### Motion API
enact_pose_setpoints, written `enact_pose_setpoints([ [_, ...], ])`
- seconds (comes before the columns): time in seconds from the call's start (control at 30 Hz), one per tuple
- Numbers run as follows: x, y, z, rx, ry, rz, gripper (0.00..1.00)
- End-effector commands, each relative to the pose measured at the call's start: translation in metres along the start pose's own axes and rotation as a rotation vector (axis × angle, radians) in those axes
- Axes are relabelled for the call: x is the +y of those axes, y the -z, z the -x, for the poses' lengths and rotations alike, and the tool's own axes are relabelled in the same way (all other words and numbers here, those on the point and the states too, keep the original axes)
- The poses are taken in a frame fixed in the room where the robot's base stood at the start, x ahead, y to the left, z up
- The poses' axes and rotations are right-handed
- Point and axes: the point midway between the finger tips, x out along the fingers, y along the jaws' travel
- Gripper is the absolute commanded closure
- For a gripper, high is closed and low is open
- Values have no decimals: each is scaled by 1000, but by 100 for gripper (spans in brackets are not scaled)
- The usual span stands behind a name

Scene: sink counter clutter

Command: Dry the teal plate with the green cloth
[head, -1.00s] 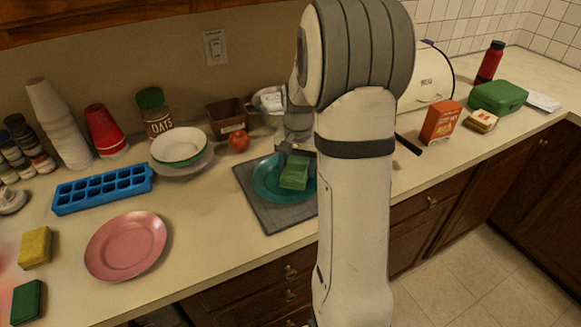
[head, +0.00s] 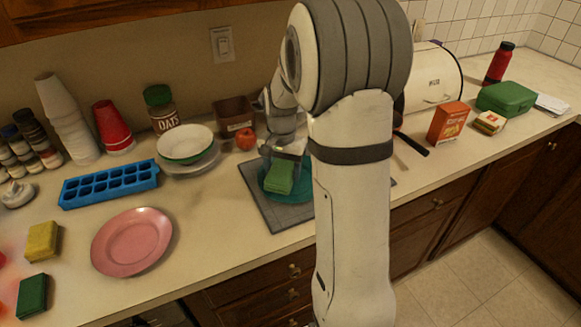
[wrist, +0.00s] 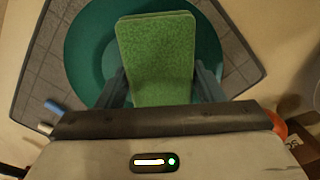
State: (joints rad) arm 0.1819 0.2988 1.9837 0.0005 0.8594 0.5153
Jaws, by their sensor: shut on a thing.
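The green cloth (head: 280,176) is a thick folded pad. My gripper (head: 285,157) is shut on it, with one finger on each side of the cloth in the wrist view (wrist: 158,58). The teal plate (head: 300,190) lies on a grey mat, partly hidden by the cloth and my arm. In the wrist view the plate (wrist: 85,45) spreads out under the cloth. The cloth is over the plate; I cannot tell whether it touches the surface.
The grey mat (head: 268,209) lies near the counter edge. An orange box (head: 448,123) and black-handled utensil (head: 412,144) are to the right.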

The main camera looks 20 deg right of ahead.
Motion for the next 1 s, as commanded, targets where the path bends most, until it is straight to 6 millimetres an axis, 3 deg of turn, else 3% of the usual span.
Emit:
enact_pose_setpoints([
  [0.27, -9, -7, -1, -1, 0, -1, 57],
  [1.0, 34, 10, 0, -1, 0, -3, 57],
])
